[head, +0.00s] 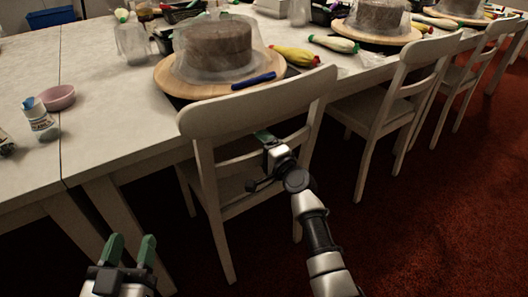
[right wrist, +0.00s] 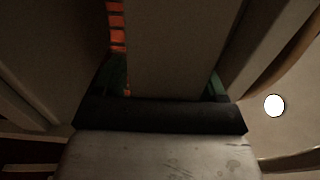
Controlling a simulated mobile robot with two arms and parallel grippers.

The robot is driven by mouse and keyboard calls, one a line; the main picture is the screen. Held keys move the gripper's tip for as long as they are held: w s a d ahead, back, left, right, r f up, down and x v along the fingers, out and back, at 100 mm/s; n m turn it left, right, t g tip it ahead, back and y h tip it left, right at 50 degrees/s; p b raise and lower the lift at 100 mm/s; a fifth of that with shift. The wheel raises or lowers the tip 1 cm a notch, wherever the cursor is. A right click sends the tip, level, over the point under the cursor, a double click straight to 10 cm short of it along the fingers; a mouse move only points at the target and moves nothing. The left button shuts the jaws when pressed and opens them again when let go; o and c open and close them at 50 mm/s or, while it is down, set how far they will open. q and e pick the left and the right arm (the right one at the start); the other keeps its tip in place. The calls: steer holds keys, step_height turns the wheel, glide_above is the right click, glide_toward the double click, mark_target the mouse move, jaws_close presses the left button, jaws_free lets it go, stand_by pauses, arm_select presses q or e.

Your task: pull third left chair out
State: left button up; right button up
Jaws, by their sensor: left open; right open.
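Several white wooden chairs line the near side of the table. The nearest chair (head: 258,103) has its curved back rail in front of the first cake; another chair (head: 428,52) and a farther chair (head: 493,36) stand to its right. My right gripper (head: 265,138) is at the nearest chair's back, just below the top rail, its fingers partly hidden. In the right wrist view, its green fingers (right wrist: 167,85) stand open on either side of a pale chair bar (right wrist: 170,45); contact cannot be told. My left gripper (head: 132,248) is open and empty, low at the left, apart from the chairs.
Table legs stand near my left gripper. The red carpet (head: 440,200) is clear at the right.

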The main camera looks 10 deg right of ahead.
steer(key=shift+w+a, duration=0.15)
steer(key=shift+w, duration=0.05)
steer(key=shift+c, duration=0.3)
steer(key=shift+f, duration=0.1)
jaws_close()
